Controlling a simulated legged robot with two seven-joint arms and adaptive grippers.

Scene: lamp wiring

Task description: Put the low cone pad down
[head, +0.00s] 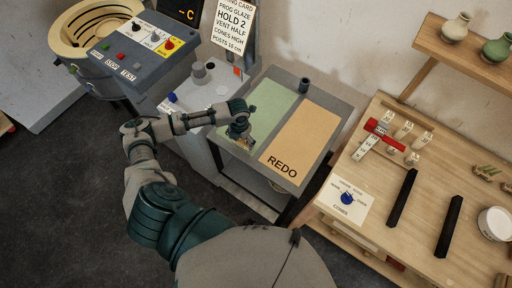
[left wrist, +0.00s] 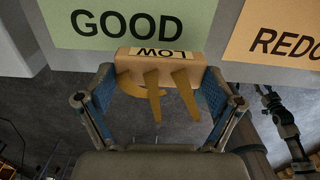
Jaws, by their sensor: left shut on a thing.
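The low cone pad (left wrist: 163,67) is a tan block marked LOW, with three brown cones on it; the left cone is bent over and the other two are straight. My left gripper (head: 240,133) is shut on the pad, with a finger at each end of it in the left wrist view (left wrist: 158,98). The pad is at the front edge of the green GOOD area (left wrist: 75,20). Whether it touches the surface I cannot tell. In the head view the gripper mostly hides the pad, and the green area (head: 268,105) lies beyond it. My right gripper is not seen.
The orange REDO area (head: 305,135) lies right of the green one on the same grey stand. A small dark cylinder (head: 304,85) stands at its back. A control box and kiln (head: 95,25) are at left; a wooden bench (head: 425,200) is at right.

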